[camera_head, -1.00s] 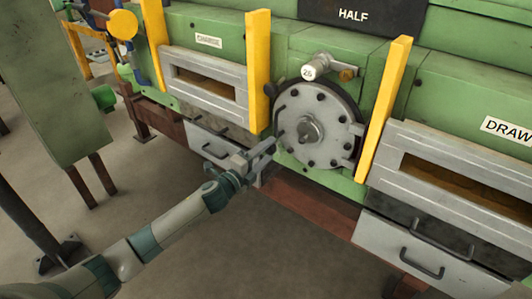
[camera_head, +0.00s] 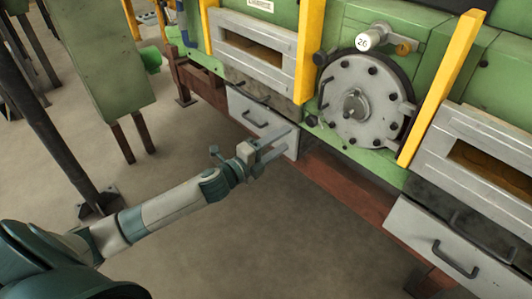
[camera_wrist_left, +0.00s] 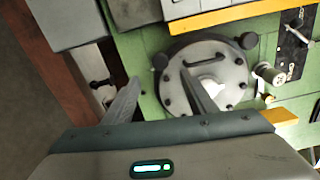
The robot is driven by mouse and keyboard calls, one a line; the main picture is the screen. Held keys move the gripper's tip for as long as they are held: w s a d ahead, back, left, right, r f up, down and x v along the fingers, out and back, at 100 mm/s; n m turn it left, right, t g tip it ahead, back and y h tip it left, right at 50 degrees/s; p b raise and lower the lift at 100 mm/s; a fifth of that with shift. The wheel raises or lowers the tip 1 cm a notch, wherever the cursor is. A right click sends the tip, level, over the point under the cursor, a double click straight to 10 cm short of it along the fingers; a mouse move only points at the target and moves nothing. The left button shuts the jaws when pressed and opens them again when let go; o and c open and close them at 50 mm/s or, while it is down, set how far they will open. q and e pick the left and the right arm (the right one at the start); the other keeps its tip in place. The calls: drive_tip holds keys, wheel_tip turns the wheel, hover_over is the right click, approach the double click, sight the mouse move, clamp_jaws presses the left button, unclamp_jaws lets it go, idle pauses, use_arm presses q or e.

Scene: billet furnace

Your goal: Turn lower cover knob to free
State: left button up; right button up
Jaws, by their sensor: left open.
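My right gripper is not in view.
Yellow posts (camera_head: 311,48) stand on both sides of the cover. A grey drawer (camera_head: 262,122) with a handle lies behind my left gripper. A brown beam (camera_head: 345,185) runs under the furnace. A cylinder marked 26 (camera_head: 369,38) is above the cover. The floor in front is clear.

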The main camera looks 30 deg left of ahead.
use_arm(q)
drive_tip(key=shift+b+v, duration=0.5)
drive_tip(key=shift+v, duration=2.4)
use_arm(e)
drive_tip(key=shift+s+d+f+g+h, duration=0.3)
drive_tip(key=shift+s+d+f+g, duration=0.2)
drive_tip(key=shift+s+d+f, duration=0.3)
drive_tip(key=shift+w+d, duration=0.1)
use_arm(q)
drive_tip(key=s+f+n+g+y, duration=0.2)
drive_tip(key=s+f+n, duration=0.15)
drive_tip(key=f, duration=0.75)
drive_tip(key=s+f+n+g+y, duration=0.15)
drive_tip(key=f+n, duration=0.35)
drive_tip(key=f, duration=0.7)
drive_tip(key=s+f+n+g+y, duration=0.1)
drive_tip(key=s+f+n+g, duration=0.2)
drive_tip(key=f, duration=0.8)
drive_tip(key=s+d+f+n+g, duration=0.2)
drive_tip(key=s+d+f+n, duration=0.2)
drive_tip(key=s+f, duration=0.7)
drive_tip(key=s+d+f+n+g, duration=0.2)
drive_tip(key=s+d+f+n, duration=0.3)
drive_tip(key=s+f, duration=0.6)
drive_tip(key=shift+s+d, duration=0.75)
drive_tip(key=shift+d, duration=0.3)
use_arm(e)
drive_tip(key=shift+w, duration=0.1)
